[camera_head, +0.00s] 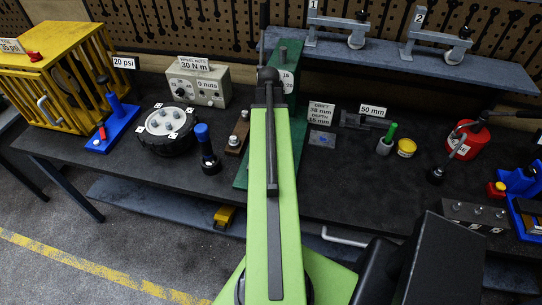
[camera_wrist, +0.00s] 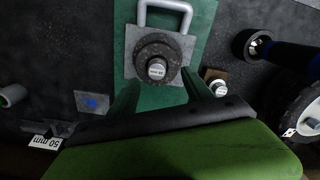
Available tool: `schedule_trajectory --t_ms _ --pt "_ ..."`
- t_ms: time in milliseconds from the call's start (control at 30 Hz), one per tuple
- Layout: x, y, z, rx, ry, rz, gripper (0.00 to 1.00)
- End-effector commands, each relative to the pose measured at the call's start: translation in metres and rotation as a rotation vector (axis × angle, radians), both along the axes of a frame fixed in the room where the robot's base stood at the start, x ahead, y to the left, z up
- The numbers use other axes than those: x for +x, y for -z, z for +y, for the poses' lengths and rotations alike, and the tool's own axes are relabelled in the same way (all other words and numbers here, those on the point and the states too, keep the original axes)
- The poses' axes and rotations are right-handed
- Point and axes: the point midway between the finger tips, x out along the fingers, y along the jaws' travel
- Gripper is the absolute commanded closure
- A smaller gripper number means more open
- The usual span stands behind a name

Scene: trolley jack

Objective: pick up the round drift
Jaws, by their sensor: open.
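Two silver-topped round pieces stand in a brown block (camera_head: 237,132) left of my arm, and one of them (camera_wrist: 219,88) shows in the wrist view. They look like drifts, but I cannot tell which is the round one. My gripper (camera_wrist: 160,78) is open in the wrist view, with two dark green fingers spread apart and nothing held. Beyond and between the fingers is a dark ring with a silver centre (camera_wrist: 157,68) on a grey plate. The silver-topped piece is just right of the right finger. In the head view my arm hides the gripper.
A blue-handled tool (camera_head: 205,150) stands left of the brown block. A dark round hub (camera_head: 167,130) is farther left. A green base (camera_head: 242,178) lies under my arm. A green-topped cup (camera_head: 386,139) and yellow tin (camera_head: 406,148) stand right. The front bench has some clear room.

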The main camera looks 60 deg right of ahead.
Motion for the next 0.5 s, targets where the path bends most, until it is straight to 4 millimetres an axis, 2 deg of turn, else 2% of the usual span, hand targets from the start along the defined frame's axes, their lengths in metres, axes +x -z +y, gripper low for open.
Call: schedule_trajectory --t_ms 33,267,367,500 --pt "0.000 0.014 0.000 0.000 0.000 0.000 0.41" --pt "0.000 0.016 -0.001 0.000 0.001 0.000 0.41" --pt "-0.001 0.027 -0.002 0.000 0.001 0.000 0.41" --pt "-0.004 0.053 -0.006 0.000 0.002 0.000 0.41"
